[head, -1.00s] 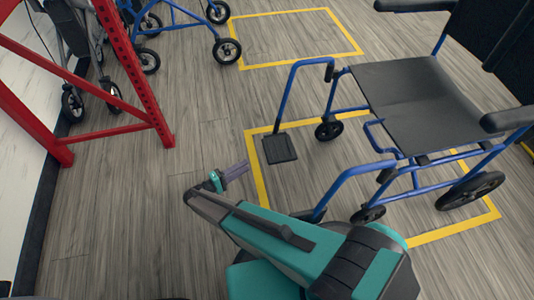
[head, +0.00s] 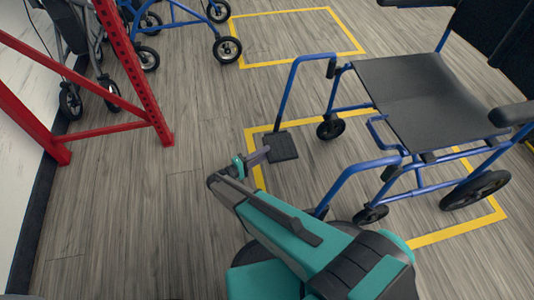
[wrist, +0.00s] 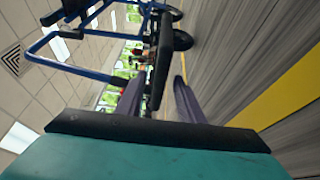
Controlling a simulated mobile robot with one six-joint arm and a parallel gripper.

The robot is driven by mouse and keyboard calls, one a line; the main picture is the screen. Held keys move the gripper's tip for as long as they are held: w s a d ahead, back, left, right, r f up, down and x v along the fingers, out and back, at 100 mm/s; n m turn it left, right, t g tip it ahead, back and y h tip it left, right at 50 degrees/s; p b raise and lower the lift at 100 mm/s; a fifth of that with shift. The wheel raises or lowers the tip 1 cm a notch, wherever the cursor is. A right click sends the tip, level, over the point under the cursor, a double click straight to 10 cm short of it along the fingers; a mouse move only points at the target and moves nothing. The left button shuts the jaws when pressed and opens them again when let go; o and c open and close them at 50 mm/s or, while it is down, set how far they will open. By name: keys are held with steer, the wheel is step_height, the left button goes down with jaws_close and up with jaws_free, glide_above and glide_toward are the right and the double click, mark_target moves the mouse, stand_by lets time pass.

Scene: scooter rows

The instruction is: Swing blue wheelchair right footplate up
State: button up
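The blue wheelchair (head: 415,95) stands at the right with its front toward the left. Its right footplate (head: 281,147), a dark square pad, lies flat at the bottom of the far blue front tube. My gripper (head: 260,156) is at the footplate's left edge in the head view. In the wrist view, my gripper (wrist: 159,100) has its two fingers apart, and the footplate (wrist: 162,70) shows edge-on as a dark strip in line with the gap. I cannot tell whether the fingers touch it. My arm hides the lower end of the near front tube.
A red metal frame (head: 135,75) stands on the floor at the left. A blue-framed wheeled walker (head: 185,22) and another wheeled aid (head: 70,45) are at the back left. Yellow floor lines (head: 455,232) surround the wheelchair. The floor left of my gripper is clear.

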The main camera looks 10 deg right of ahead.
mark_target(280, 148)
steer(key=shift+x, duration=1.3)
